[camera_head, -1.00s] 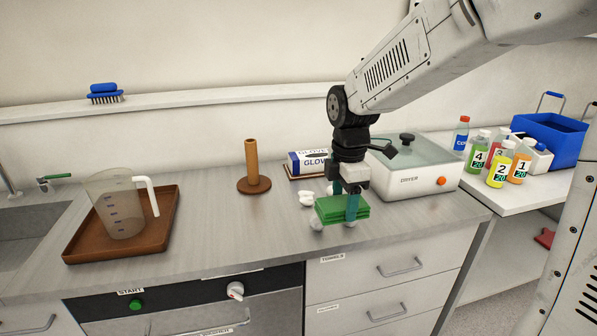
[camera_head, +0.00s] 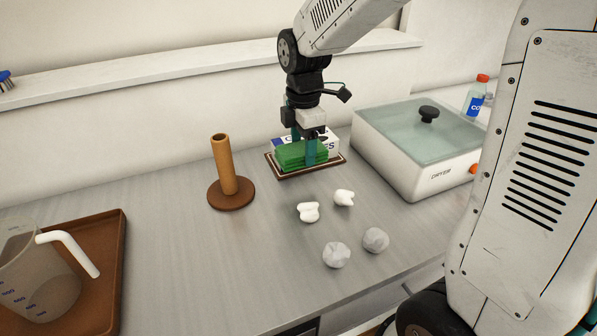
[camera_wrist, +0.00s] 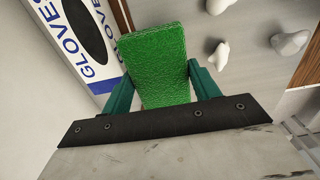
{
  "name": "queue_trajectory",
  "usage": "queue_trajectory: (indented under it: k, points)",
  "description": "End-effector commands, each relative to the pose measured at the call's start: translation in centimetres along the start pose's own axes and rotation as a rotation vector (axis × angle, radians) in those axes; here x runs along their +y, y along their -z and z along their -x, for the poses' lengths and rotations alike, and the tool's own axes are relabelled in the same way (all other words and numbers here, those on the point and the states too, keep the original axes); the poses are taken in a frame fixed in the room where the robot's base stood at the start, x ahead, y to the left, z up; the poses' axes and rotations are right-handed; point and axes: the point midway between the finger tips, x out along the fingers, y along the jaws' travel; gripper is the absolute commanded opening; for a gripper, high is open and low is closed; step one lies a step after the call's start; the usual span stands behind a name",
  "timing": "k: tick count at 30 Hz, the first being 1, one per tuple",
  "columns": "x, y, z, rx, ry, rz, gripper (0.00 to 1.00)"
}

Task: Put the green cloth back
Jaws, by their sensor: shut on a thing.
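The green cloth (camera_head: 301,156) is a folded stack in the head view, at the brown-edged tray (camera_head: 283,178) in front of the gloves box. My gripper (camera_head: 304,152) points down and is shut on the cloth, its teal fingers on either side. In the wrist view the cloth (camera_wrist: 156,62) lies between the two fingers, close beside the gloves box (camera_wrist: 75,45). The gloves box (camera_head: 329,142) is partly hidden behind the cloth and gripper. I cannot tell whether the cloth touches the tray.
A brown upright post (camera_head: 229,175) stands to the left. White pieces (camera_head: 309,211) and grey crumpled balls (camera_head: 336,255) lie in front. The dryer (camera_head: 420,145) stands close on the right. A jug (camera_head: 40,275) sits on a brown tray at the left.

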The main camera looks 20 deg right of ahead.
Motion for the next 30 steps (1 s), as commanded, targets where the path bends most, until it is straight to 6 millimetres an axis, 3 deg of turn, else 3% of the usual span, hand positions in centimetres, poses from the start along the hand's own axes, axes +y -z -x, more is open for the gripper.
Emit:
queue_trajectory:
  k: [4,11,17,28,29,30]
  points:
    - [-0.1,0.1,-2.9,0.000,0.005,0.002,0.24]
    - [-0.1,0.1,-4.8,0.000,0.003,0.002,0.24]
    - [-0.1,-0.1,-7.5,0.000,0.004,-0.001,0.24]
    - [-0.1,-0.1,-8.0,0.000,0.002,-0.001,0.24]
    - [-0.1,-0.1,-8.1,0.000,0.002,-0.001,0.64]
    - [-0.1,0.0,-8.0,0.000,0.002,0.000,0.70]
